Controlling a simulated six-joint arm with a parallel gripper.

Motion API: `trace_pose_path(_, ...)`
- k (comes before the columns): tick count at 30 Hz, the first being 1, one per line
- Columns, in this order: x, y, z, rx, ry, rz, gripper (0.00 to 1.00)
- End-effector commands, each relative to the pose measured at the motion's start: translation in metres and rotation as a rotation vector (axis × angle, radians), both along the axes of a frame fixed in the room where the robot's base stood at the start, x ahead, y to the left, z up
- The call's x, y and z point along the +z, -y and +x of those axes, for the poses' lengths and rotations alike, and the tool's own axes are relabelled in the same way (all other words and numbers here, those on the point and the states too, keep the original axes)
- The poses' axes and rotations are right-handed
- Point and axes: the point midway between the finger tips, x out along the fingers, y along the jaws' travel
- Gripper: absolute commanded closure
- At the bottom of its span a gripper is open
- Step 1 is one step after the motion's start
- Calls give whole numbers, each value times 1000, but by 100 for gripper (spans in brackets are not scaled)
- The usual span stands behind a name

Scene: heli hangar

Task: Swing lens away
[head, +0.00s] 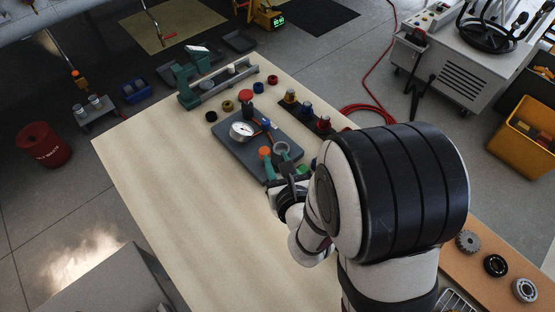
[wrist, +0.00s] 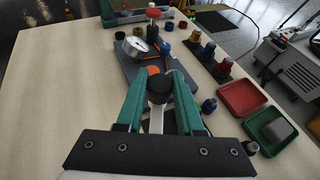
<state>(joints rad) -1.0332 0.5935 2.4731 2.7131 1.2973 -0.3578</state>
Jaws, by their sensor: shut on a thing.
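The lens (head: 281,150) is a small grey ring at the near right edge of the dark grey gauge board (head: 255,168). A round white-faced gauge (head: 242,131) and a red knob stand on the board; the gauge also shows in the wrist view (wrist: 134,45). My gripper (head: 284,168) is at the lens. In the wrist view its green fingers (wrist: 158,98) close on a dark round piece with a pale stem, which seems to be part of the lens. An orange cap (head: 265,151) is just beside the fingers. My arm hides the board's near right side.
A row of colored fittings (head: 305,108) stands right of the board. A red tray (wrist: 243,97) and a green tray (wrist: 278,133) lie farther right. A green and grey fixture (head: 215,80) stands at the back. The table's left half (head: 180,170) is clear.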

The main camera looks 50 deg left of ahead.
Motion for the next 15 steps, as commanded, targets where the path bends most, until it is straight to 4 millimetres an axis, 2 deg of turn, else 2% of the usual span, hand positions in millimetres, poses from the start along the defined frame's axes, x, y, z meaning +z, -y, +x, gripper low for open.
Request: trace_pose_path(15,1,-2,1,-62,2,6,100)
